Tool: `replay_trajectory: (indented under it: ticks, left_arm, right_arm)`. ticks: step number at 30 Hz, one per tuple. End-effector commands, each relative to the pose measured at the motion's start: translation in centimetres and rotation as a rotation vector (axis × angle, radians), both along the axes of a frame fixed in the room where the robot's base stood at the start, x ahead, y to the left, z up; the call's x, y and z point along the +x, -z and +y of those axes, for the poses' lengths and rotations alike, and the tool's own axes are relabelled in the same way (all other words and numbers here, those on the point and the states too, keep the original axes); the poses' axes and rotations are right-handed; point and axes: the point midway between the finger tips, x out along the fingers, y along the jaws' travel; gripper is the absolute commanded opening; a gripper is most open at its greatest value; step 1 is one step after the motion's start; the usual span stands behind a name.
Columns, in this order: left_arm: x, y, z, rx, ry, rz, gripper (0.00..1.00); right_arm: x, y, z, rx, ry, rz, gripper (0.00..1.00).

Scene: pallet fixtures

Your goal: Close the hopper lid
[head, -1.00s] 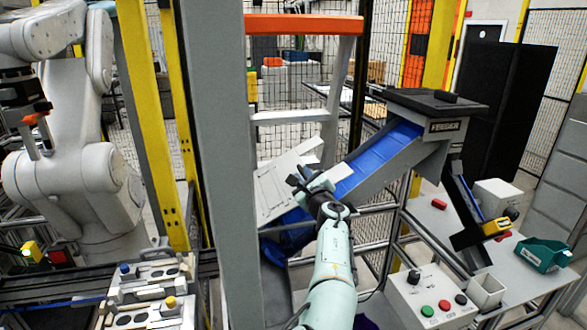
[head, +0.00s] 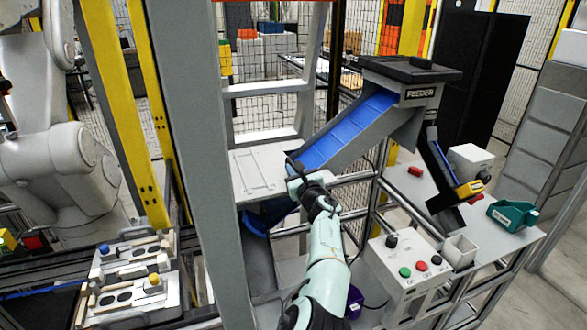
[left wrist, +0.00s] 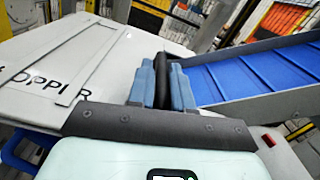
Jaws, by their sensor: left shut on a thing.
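The hopper lid (head: 262,172) is a pale grey flat panel to the left of the blue feeder chute in the head view. It lies nearly level over the hopper, whose blue body (head: 256,222) shows below it. In the left wrist view the lid (left wrist: 95,42) carries partly visible black "HOPPER" lettering. My left gripper (head: 297,174) is at the lid's right side, with its blue-grey fingers (left wrist: 162,85) shut on the lid's black handle (left wrist: 161,68). Whether the lid's edge fully touches the hopper cannot be told. My right gripper is not in view.
The blue feeder chute (head: 345,132) slopes down close to the right of my gripper. A grey post (head: 187,130) stands left of the lid. A button box (head: 405,270), a teal bin (head: 514,214) and a yellow-black scanner-like tool (head: 470,189) are at the right.

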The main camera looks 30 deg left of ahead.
Motion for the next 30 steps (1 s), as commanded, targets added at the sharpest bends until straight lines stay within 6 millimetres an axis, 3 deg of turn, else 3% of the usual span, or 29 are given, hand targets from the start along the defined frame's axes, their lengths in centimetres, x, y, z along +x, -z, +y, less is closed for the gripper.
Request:
replay_trajectory:
  ticks: [8,9,10,21,30]
  left_arm:
    - [0.3,0.4,-0.5,-0.003,0.01,0.006,0.0]
    - [0.3,0.5,-0.5,-0.003,0.009,0.006,0.33]
    - [0.2,0.5,-0.4,-0.003,0.009,0.006,0.4]
    - [-0.2,0.4,-0.5,-0.002,0.004,0.004,0.4]
    - [-3.5,0.8,-4.9,-0.005,0.01,0.005,0.4]
  right_arm:
    - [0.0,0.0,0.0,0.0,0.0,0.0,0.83]
    - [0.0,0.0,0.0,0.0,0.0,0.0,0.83]
    - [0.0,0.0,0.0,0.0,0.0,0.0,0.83]
    - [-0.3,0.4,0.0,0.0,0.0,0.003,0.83]
    - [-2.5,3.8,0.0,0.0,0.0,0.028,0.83]
